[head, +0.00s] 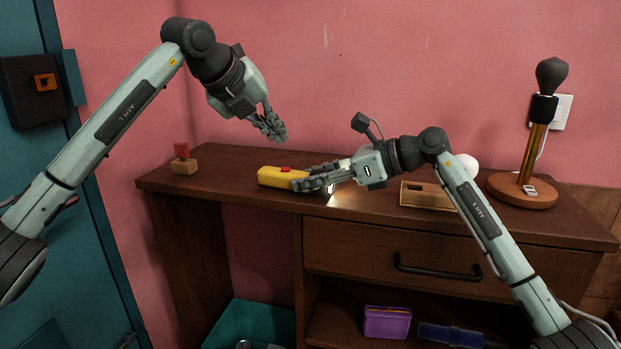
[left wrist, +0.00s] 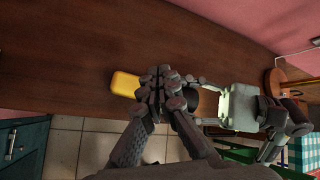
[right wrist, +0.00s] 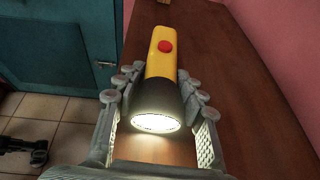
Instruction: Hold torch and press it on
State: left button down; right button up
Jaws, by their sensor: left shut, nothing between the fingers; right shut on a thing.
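A yellow torch (head: 280,177) with a dark head and a red button (head: 285,169) lies along the dresser top (head: 228,162). My right gripper (head: 315,181) is shut on the torch's dark head (right wrist: 157,99), with fingers on both sides. In the right wrist view the torch's lens is lit, and the red button (right wrist: 165,46) faces up. My left gripper (head: 276,130) is shut and empty, above the torch and apart from it. In the left wrist view its closed fingers (left wrist: 165,92) hide part of the torch, whose yellow end (left wrist: 124,84) shows.
A small wooden block with a red switch (head: 182,160) stands at the dresser's left. A wooden box (head: 427,195) and a lamp (head: 522,188) stand to the right. A purple box (head: 387,322) lies on the lower shelf.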

pick_arm(q)
jog(key=shift+r, duration=0.7)
pick_arm(e)
jog(key=o, duration=1.4)
jog(key=shift+o, duration=0.2)
